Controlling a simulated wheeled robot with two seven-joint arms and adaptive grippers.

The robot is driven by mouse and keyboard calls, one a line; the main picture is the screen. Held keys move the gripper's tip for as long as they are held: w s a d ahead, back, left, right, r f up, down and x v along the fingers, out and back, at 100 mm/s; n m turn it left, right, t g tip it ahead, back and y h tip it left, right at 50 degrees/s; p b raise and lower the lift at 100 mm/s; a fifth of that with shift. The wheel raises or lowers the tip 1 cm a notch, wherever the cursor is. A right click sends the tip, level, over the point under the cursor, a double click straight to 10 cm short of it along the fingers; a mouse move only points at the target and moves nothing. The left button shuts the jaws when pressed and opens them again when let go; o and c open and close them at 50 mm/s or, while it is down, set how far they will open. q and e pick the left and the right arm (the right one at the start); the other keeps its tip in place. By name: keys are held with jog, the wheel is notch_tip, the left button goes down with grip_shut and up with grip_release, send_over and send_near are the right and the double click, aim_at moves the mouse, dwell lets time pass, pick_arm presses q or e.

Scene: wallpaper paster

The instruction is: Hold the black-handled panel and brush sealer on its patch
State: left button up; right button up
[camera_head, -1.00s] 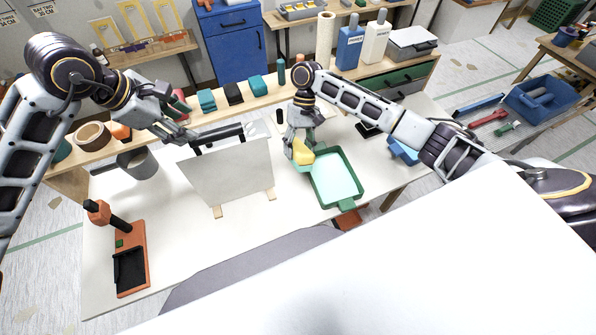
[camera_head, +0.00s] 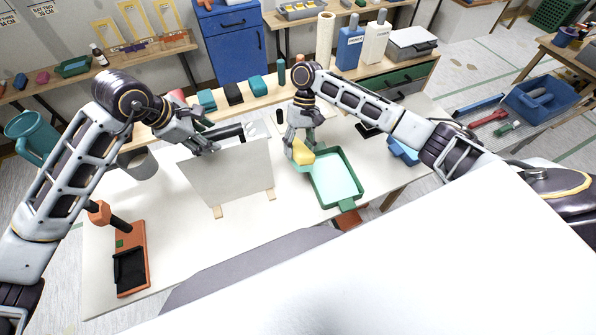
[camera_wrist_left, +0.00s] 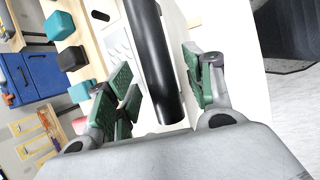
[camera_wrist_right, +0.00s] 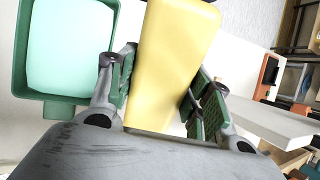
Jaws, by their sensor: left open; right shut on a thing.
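The white panel (camera_head: 232,175) stands upright on small wooden feet on the white table, with a black handle (camera_head: 232,134) along its top. My left gripper (camera_head: 213,143) is at the left end of the handle. In the left wrist view the black handle (camera_wrist_left: 160,65) lies between its open green-padded fingers, apart from them. My right gripper (camera_head: 299,142) is shut on a yellow block-shaped tool (camera_head: 303,154), which also fills the middle of the right wrist view (camera_wrist_right: 168,60). It is held at the left edge of a green tray (camera_head: 350,158) of pale green liquid. The panel's patch cannot be made out.
An orange stand with a black pad (camera_head: 131,270) sits at the table's front left. A grey cylinder (camera_head: 140,163) is left of the panel. A shelf with teal and black blocks (camera_head: 233,93) runs behind. Bare table (camera_head: 185,240) lies in front of the panel.

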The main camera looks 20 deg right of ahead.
pick_arm(q)
jog(key=shift+w+d+f, duration=0.15)
jog(key=shift+d+f, duration=0.15)
jog(key=shift+f, duration=0.2)
pick_arm(e)
jog(key=shift+r, duration=0.2)
pick_arm(q)
grip_shut()
grip_release()
dwell(0.3)
jog(key=shift+a+r, duration=0.1)
jog(key=shift+r, duration=0.05)
